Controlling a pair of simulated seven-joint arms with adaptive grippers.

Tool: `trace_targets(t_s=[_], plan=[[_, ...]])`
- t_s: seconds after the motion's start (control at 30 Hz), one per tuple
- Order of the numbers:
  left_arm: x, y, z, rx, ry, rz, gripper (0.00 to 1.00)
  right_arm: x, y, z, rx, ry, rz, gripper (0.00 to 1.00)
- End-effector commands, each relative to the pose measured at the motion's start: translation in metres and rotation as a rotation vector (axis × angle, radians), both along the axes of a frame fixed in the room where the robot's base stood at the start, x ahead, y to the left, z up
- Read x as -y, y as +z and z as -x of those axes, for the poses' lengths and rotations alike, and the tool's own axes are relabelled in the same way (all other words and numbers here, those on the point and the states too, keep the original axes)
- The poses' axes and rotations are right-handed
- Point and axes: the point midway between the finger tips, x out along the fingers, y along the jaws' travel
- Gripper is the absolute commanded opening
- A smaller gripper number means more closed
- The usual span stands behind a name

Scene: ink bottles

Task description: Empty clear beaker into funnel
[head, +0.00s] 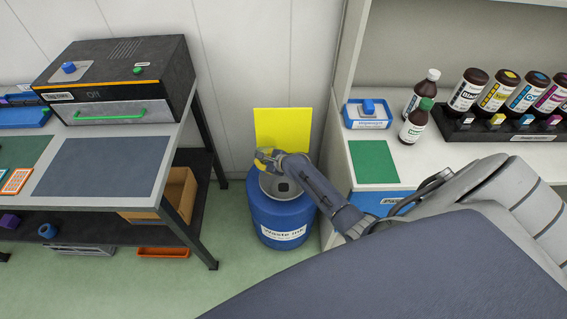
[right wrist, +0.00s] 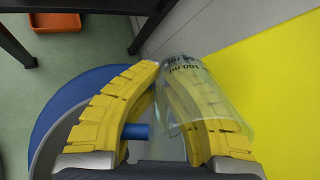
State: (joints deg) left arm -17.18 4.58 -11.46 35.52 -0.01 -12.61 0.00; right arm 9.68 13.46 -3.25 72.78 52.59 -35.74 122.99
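The blue waste ink drum (head: 282,218) stands on the floor between the left bench and the right counter. Its grey funnel top (head: 272,187) has a dark opening, partly covered by my right arm. My right gripper (head: 266,160) has yellow fingers and is above the drum's back left rim. In the right wrist view its fingertips (right wrist: 156,68) nearly meet, and the clear beaker (right wrist: 205,92) is tilted across the right finger, which shows through the glass. The gripper appears shut on the beaker's wall. The beaker's contents cannot be made out. My left gripper is not in view.
A yellow panel (head: 283,135) stands behind the drum. A bench (head: 100,200) with a dark box (head: 120,80) is at left. The right counter (head: 445,160) holds brown bottles (head: 413,122), an ink rack (head: 500,127) and a green mat (head: 374,163).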

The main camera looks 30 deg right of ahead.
Motion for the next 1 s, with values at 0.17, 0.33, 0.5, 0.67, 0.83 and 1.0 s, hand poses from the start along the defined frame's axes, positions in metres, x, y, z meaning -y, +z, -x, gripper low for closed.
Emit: trace_targets(t_s=[0.17, 0.33, 0.5, 0.67, 0.83, 1.0], plan=[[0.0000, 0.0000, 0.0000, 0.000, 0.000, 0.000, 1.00, -0.0008, -0.0035, -0.0018, 0.095, 0.006, -0.030, 0.00], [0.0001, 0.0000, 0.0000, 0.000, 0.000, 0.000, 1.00, -0.0023, -0.0072, -0.0026, 0.158, -0.002, -0.058, 0.00], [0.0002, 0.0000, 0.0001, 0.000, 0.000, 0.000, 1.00, 0.0003, -0.0073, -0.0030, 0.203, -0.002, -0.061, 0.00], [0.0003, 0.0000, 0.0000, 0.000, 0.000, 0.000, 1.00, -0.0001, -0.0081, -0.0043, 0.232, 0.001, -0.070, 0.00], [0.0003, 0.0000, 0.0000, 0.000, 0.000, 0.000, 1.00, -0.0001, -0.0085, -0.0041, 0.255, 0.003, -0.076, 0.00], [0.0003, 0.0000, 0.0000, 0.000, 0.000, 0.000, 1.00, 0.0003, -0.0091, -0.0026, 0.287, 0.000, -0.086, 0.00]])
